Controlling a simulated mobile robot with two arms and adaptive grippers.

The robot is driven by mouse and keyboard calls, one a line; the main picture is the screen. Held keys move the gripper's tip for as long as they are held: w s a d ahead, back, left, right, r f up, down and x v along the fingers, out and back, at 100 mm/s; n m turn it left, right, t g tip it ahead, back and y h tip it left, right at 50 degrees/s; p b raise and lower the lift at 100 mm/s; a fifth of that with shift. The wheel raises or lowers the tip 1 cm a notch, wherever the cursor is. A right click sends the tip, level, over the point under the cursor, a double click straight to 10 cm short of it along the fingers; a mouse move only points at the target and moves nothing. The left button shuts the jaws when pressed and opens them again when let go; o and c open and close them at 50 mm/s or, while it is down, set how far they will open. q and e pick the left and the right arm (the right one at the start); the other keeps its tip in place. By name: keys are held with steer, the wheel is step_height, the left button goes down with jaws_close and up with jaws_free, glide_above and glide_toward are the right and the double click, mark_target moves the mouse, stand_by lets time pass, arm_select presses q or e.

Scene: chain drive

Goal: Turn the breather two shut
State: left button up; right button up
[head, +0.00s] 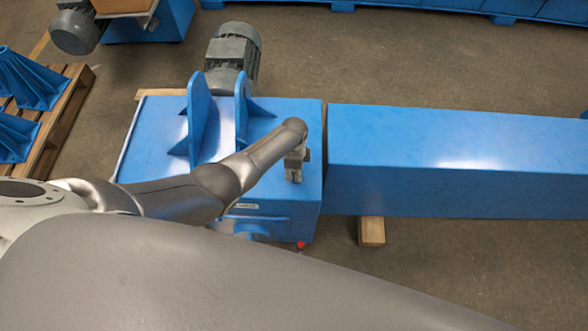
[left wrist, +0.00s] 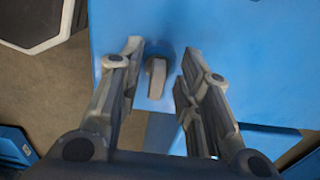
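A small round dark-blue fitting with a pale grey lever (left wrist: 156,78) sits on a blue face in the left wrist view. It looks like a breather; no number can be read on it. Its lever points down in that picture. My left gripper (left wrist: 160,64) is open, one finger on each side of the fitting, with gaps showing on both sides. In the head view my left gripper (head: 295,174) hangs above the right part of the blue housing (head: 270,125), and the fitting is hidden there. My right gripper is not in view.
Two blue upright brackets (head: 198,120) stand on the housing, left of my arm, with a grey motor (head: 233,50) behind. A long blue beam (head: 450,150) lies to the right across a narrow gap. A small red part (head: 300,245) shows at the housing's lower front.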

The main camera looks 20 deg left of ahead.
arm_select(q)
step_height(320, 180, up, 12)
stand_by(1.1)
stand_by(0.4)
